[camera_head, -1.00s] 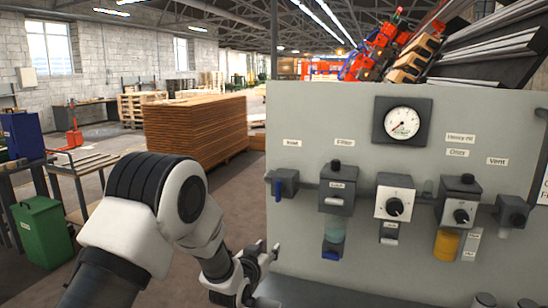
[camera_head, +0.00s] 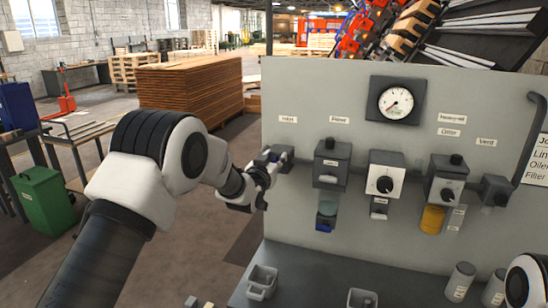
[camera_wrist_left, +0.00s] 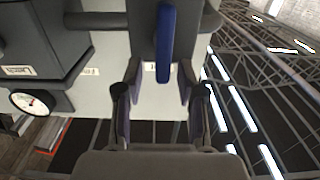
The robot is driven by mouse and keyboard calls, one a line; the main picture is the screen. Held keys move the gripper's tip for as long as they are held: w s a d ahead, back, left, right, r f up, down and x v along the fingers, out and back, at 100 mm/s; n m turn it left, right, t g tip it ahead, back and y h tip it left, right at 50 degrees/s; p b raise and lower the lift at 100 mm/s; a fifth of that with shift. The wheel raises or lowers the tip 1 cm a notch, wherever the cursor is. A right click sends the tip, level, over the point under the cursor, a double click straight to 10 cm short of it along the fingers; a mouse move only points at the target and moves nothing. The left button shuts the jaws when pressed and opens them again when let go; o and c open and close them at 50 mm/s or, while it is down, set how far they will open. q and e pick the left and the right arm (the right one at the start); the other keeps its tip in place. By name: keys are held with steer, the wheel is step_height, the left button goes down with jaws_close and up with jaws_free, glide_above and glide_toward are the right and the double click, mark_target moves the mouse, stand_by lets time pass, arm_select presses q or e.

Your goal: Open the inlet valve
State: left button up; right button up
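The inlet valve (camera_head: 283,155) is a dark grey block at the left edge of the grey panel, below a small label. Its blue lever (camera_wrist_left: 165,45) shows clearly in the left wrist view; in the head view it is mostly hidden behind my gripper. My left gripper (camera_head: 268,170) is at the valve. In the left wrist view its two fingers stand apart, one on each side of the lever's free end, with gaps on both sides. I cannot tell how deep the lever sits between them.
The panel (camera_head: 300,85) also carries a round gauge (camera_head: 396,103), a filter unit (camera_head: 331,165), a regulator (camera_head: 384,180) and an oiler (camera_head: 446,180). Below is a grey shelf (camera_head: 310,275) with small bins. A green bin (camera_head: 43,200) stands at left. Open floor lies left of the panel.

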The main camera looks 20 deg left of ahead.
arm_select(q)
steer(key=shift+f, duration=0.1)
steer(key=c, duration=0.5)
steer(key=shift+w+a+f, duration=0.1)
steer(key=shift+w, duration=0.1)
jaws_close()
